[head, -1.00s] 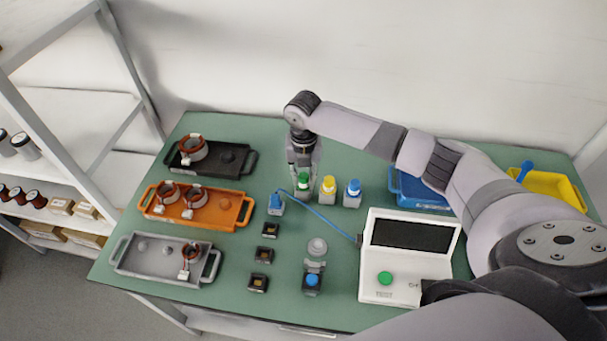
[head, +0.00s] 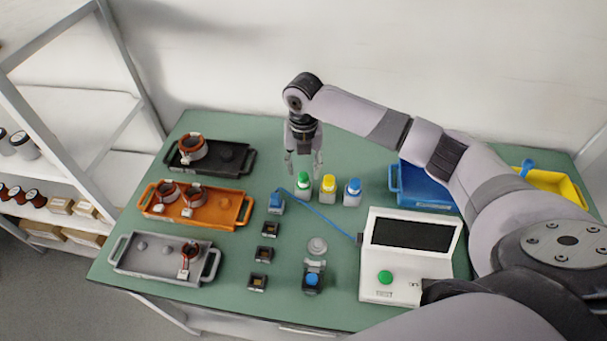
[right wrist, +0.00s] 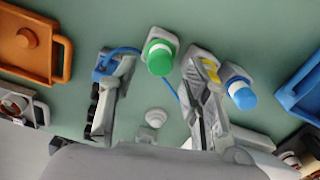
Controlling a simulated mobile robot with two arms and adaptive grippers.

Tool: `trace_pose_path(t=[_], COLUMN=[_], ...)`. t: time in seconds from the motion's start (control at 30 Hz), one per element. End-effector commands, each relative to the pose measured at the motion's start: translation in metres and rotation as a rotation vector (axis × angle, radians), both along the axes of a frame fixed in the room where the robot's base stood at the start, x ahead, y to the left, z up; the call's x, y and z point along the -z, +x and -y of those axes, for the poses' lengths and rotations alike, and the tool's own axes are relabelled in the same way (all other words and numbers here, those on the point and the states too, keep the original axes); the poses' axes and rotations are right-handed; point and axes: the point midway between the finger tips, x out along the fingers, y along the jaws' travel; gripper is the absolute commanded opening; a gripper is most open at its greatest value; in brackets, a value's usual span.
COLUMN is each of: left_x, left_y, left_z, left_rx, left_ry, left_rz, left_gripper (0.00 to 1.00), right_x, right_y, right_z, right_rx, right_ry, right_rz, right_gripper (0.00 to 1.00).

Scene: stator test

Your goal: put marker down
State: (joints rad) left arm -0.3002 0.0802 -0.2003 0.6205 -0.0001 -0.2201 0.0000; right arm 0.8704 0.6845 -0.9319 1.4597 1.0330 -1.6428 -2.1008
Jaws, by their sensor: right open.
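The green-capped marker (head: 303,180) stands upright in a small grey holder at the back middle of the table. It also shows between my fingers in the right wrist view (right wrist: 160,55). My right gripper (head: 304,168) is open and empty, with its fingers spread just above the green cap. The yellow-capped marker (head: 328,184) and the blue-capped marker (head: 353,187) stand upright in holders to its right. In the right wrist view one finger partly hides the yellow marker (right wrist: 209,70). My left gripper is not in view.
A black tray (head: 232,158), an orange tray (head: 226,220) and a grey tray (head: 150,262) line the table's left side. A white tester (head: 385,290) with a blue cable stands at the front right. A blue bin (head: 421,197) and a yellow bin (head: 562,185) are behind my arm.

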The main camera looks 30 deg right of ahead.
Motion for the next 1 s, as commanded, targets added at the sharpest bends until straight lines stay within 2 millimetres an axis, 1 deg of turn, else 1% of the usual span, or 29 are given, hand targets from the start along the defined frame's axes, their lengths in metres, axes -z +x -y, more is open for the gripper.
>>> trace_pose_path(t=[0.03,0.2,0.3,0.4,0.5,0.6,1.0], left_x=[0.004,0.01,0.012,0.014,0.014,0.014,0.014], left_y=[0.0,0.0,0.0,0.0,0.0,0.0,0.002], left_z=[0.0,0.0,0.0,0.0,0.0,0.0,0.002], left_rx=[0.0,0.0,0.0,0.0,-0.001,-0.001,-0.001], left_ry=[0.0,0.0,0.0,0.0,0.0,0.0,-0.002], left_rz=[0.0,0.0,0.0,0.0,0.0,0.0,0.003], left_gripper=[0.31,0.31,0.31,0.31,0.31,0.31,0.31], right_x=[-0.012,-0.049,-0.066,-0.078,-0.086,-0.088,-0.088], right_y=[0.002,0.001,0.001,0.001,0.001,0.0,0.0], right_z=[0.0,0.0,0.0,0.0,0.0,0.0,0.0], right_rx=[0.0,0.0,0.001,0.0,0.001,0.001,0.001], right_ry=[0.0,0.001,0.0,0.0,0.0,0.0,0.0], right_rz=[0.007,0.005,0.004,0.001,0.001,0.0,-0.001], right_gripper=[0.43,0.43,0.43,0.43,0.43,0.43,0.43])
